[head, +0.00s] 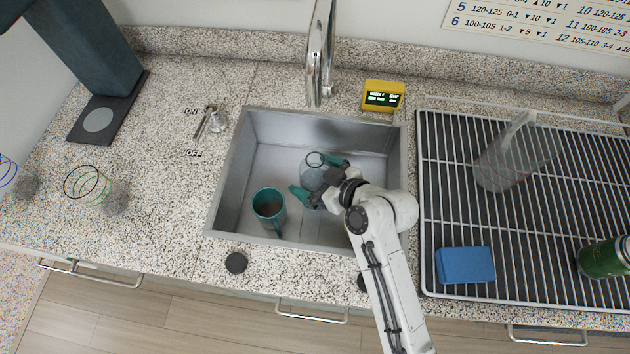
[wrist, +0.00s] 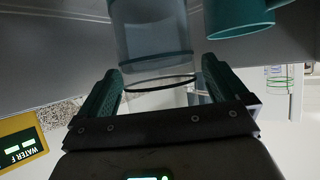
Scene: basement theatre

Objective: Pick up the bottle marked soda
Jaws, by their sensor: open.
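No soda marking is readable in either view. A clear, bluish glass-like vessel (head: 313,175) is in the sink; the wrist view shows its see-through body and dark rim (wrist: 150,35). My gripper (head: 318,180) is down in the sink at this vessel. Its two teal fingers are apart, one on each side of the vessel's rim end in the wrist view (wrist: 161,78); I cannot tell whether they touch it. A green cylindrical bottle or can (head: 602,259) lies or leans on the rack at the far right, partly cut off, its label unreadable. My gripper is far from it.
A teal mug (head: 268,207) stands in the sink (head: 247,180), left of my gripper. The tap (head: 320,60) and a yellow display box (head: 383,96) are behind. The wire rack (head: 440,200) holds a clear pitcher (head: 505,160) and blue block (head: 465,265). Glasses (head: 88,186) stand left.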

